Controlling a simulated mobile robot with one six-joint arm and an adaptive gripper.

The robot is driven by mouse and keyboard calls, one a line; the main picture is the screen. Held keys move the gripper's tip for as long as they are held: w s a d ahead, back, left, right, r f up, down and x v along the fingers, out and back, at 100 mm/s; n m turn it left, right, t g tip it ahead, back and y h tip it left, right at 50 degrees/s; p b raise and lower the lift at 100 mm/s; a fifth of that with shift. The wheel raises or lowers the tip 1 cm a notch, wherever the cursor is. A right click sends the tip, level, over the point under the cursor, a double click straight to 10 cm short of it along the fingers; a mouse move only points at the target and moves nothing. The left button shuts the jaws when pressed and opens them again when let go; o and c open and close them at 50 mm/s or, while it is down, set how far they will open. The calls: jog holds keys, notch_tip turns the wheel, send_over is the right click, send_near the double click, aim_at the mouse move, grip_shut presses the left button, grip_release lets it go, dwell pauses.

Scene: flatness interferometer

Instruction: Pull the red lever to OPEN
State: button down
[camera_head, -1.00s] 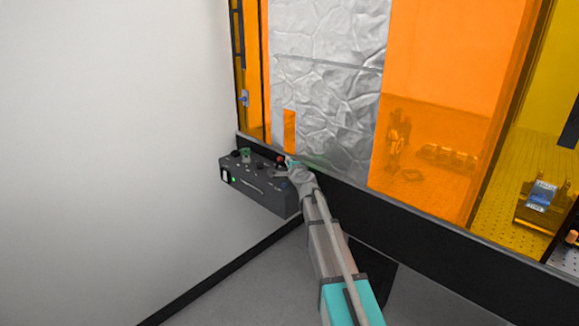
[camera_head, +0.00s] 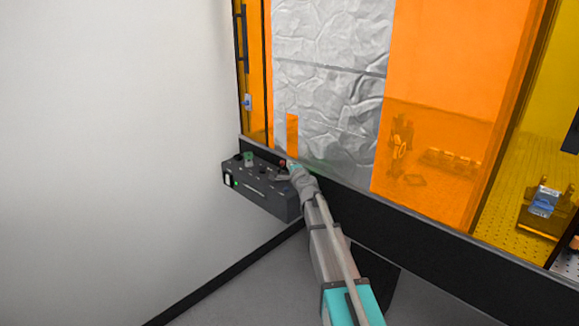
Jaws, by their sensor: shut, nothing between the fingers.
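A dark control box (camera_head: 268,198) is mounted low at the corner, below the orange window. A small red part (camera_head: 282,163), which may be the lever's knob, shows at the top right of the box. My gripper (camera_head: 289,171) is shut with nothing in it, at the right end of the box top, right beside the red part. Whether it touches the red part cannot be told. My gripper and wrist hide part of the box's right side. The lever's position and any OPEN label are too small to read.
A green knob (camera_head: 249,159) and several small dark controls sit on the box top. Orange panels (camera_head: 450,80) and a crinkled silver sheet (camera_head: 330,80) rise behind. A plain white wall (camera_head: 110,130) stands at left. A dark ledge (camera_head: 450,247) runs right.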

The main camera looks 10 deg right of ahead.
jog(key=shift+s+a+r+p, duration=0.35)
jog(key=shift+s+a, duration=0.05)
jog(key=shift+a, duration=0.1)
dwell(0.5)
jog(key=shift+s+a+r, duration=0.1)
jog(key=shift+s+a, duration=0.05)
jog(key=shift+a, duration=0.1)
jog(key=shift+s, duration=0.1)
dwell(1.4)
